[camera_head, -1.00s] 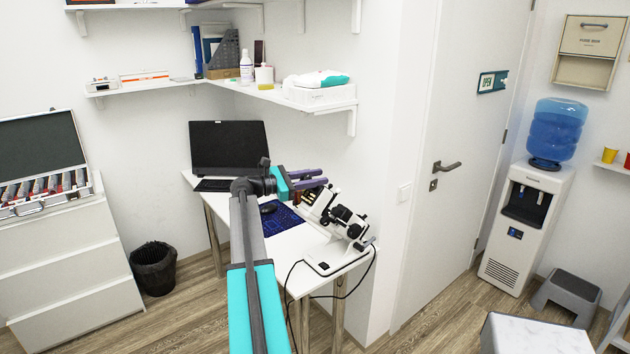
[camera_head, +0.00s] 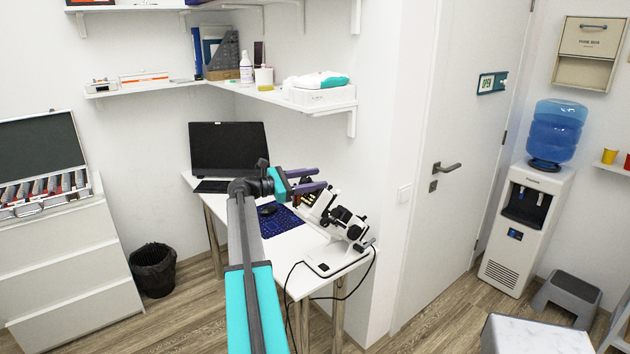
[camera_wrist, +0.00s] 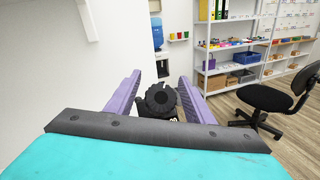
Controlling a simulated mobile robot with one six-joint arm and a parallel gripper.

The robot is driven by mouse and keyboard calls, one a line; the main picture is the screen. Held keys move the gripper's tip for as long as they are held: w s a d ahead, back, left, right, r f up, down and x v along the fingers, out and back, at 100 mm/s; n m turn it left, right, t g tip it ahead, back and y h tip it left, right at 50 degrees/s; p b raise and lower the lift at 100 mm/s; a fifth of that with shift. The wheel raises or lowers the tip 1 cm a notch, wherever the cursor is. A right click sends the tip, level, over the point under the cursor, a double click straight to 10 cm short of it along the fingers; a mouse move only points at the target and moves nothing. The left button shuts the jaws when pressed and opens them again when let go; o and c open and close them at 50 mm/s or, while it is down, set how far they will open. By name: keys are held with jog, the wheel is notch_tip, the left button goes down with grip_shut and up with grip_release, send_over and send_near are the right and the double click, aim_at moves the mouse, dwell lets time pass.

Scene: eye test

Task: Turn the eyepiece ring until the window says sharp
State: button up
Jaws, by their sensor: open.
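A white and black microscope (camera_head: 347,222) stands tilted at the front right end of the white desk. My gripper (camera_head: 321,178) is at its upper left end, with its two purple fingers apart. In the wrist view, my gripper (camera_wrist: 160,76) is open, and a dark round ribbed part, which looks like the eyepiece ring (camera_wrist: 160,98), shows between the fingers. I see gaps on both sides of it; I cannot tell its exact depth relative to the fingertips. A small pale mark shows under the ring, too small to read. I cannot make out a window with a word.
A laptop (camera_head: 229,149), a dark blue mat (camera_head: 281,222) and a mouse share the desk (camera_head: 325,256). A black cable hangs over its front edge. A wall shelf (camera_head: 290,98) with boxes is above. The wall and door (camera_head: 456,150) are close on the right.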

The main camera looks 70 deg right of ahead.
jog(key=b+v, duration=0.3)
jog(key=v, duration=1)
jog(key=shift+w+f, duration=0.1)
jog(key=shift+w, duration=0.05)
